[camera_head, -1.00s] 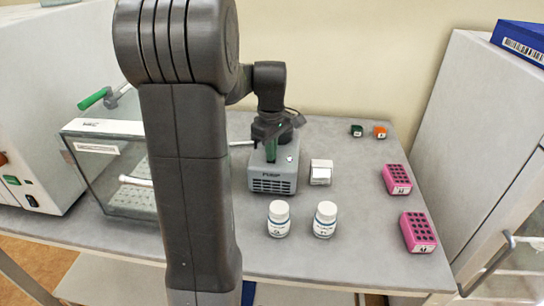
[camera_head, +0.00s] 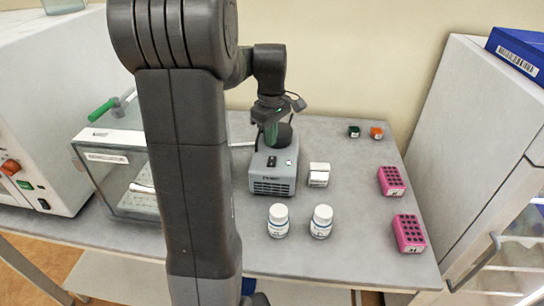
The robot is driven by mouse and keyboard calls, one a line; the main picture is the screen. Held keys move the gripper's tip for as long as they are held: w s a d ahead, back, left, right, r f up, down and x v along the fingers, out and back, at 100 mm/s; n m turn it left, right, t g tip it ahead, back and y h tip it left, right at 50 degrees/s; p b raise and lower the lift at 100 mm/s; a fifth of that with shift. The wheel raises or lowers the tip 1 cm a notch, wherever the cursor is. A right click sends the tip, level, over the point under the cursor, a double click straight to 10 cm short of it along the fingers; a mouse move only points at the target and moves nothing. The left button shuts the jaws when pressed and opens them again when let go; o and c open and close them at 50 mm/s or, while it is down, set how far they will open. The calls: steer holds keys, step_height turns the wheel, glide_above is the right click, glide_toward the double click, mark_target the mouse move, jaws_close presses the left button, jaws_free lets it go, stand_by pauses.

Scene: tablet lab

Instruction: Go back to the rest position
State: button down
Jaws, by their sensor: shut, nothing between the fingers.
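My gripper (camera_head: 270,131) hangs from my arm above the grey pump-like device (camera_head: 273,176) on the bench. It points down and looks closed, with green fingers and nothing visible in them. A dark round part of the device shows just behind and right of the fingertips. Whether the fingertips touch the device cannot be told. My large dark arm link hides a wide strip left of the device.
Two white bottles (camera_head: 278,221) (camera_head: 321,221) stand in front of the device. A small white box (camera_head: 319,174) is right of it. Pink racks (camera_head: 391,181) (camera_head: 408,233) and small green (camera_head: 354,132) and orange (camera_head: 377,133) blocks lie further right. A glass-sided case (camera_head: 110,160) stands left.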

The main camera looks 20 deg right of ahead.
mark_target(271, 164)
steer(key=shift+f, duration=0.15)
step_height(271, 164, down, 7)
steer(key=b, duration=0.6)
steer(key=shift+r, duration=0.25)
